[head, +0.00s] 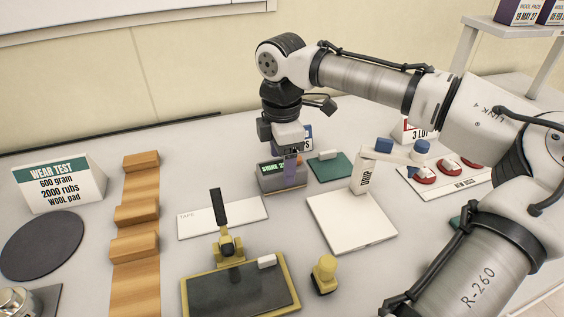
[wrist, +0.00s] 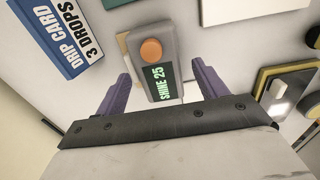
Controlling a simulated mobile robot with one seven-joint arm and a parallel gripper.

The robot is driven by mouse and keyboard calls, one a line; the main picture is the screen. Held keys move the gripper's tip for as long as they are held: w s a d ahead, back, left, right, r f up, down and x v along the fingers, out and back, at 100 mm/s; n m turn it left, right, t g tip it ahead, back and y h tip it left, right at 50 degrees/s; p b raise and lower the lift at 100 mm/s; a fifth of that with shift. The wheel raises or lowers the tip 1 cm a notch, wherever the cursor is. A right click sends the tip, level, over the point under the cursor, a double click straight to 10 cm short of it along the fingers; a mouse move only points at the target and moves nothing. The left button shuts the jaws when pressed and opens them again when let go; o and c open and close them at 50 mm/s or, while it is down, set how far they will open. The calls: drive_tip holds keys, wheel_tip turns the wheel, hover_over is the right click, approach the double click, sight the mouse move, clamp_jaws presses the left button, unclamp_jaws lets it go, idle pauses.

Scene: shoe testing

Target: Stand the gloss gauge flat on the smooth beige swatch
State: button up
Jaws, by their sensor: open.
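The gloss gauge (head: 281,183) is a small grey box with a green-lit display reading "SHINE 25". Its orange button and display face the camera in the wrist view (wrist: 157,70). My gripper (head: 290,168) points down over the gauge in the head view. Its purple fingers are open, one on each side of the gauge in the wrist view (wrist: 161,72), with gaps showing beside it. A pale beige edge (wrist: 123,42) shows beside the gauge in the wrist view. I cannot tell whether it is the smooth beige swatch or what lies under the gauge.
A white board (head: 350,235) lies right of the gauge, beside a white post marked "DROP" (head: 362,178). A green pad (head: 331,172) is behind. A white "TAPE" strip (head: 205,220) and a yellow-framed dark tray (head: 240,290) are in front. A "DRIP CARD" sign (wrist: 72,38) stands close by.

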sight(282, 166)
wheel_tip(282, 166, up, 11)
idle(0.3)
drive_tip(key=shift+f, duration=0.1)
idle(1.9)
